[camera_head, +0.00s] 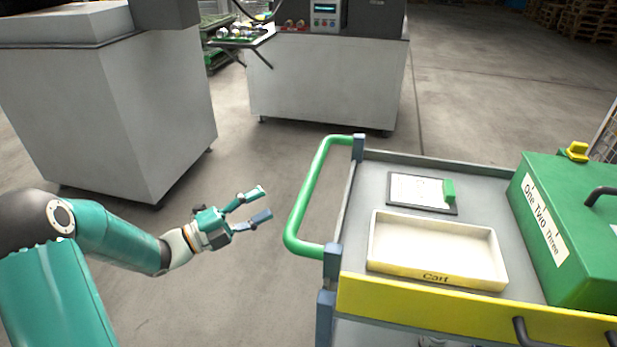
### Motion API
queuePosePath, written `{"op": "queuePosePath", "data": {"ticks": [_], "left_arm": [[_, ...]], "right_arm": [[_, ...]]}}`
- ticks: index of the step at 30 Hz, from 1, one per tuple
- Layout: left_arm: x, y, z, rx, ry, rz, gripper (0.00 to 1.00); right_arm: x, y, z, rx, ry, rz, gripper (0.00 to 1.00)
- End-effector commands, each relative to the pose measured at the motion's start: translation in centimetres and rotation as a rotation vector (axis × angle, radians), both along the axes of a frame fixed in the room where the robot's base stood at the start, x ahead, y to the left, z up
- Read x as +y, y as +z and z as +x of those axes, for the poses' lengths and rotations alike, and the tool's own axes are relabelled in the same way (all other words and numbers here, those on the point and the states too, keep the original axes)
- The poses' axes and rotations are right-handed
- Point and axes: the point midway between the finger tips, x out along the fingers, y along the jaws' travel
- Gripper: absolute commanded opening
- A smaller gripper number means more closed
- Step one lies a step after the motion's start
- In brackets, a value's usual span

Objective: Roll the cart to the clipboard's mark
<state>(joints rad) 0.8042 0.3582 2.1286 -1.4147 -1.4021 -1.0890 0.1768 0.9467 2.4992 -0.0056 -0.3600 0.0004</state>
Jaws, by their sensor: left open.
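The cart (347,225) stands at the right, with a grey top, a yellow front edge and a green push handle (305,195) on its left end. A clipboard (415,191) with a white sheet and a green clip lies on the cart's top; its writing is too small to read. My left gripper (263,203) is open and empty, just left of the handle and apart from it, with its fingers pointing towards it. My right gripper is not in view. I cannot make out a floor mark.
A cream tray (440,275) labelled "Cart" and a green box (572,235) labelled "One Two Three" sit on the cart. Grey machine cabinets (110,105) (325,85) stand at the left and back. Open concrete floor lies between them and the cart.

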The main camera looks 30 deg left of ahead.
Motion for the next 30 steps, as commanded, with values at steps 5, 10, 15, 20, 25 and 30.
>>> {"op": "queuePosePath", "data": {"ticks": [5,10,15,20,25,30], "left_arm": [[-2.1,0.8,3.4,-0.001,-0.004,-0.001,0.52],[-3.9,1.3,6.5,0.001,-0.001,-0.003,0.52],[-5.2,1.6,9.0,0.000,0.001,-0.002,0.52],[-6.0,1.8,10.5,0.001,0.003,-0.001,0.52],[-6.2,1.7,11.0,0.003,0.004,-0.001,0.52],[-6.2,1.7,11.0,0.003,0.004,-0.001,0.52]], "right_arm": [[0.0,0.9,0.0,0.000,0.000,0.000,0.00],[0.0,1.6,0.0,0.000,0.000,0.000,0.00],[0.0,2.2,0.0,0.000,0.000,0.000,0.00],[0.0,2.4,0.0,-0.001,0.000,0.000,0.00],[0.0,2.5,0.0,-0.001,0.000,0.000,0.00],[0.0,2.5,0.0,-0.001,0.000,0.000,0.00]]}}
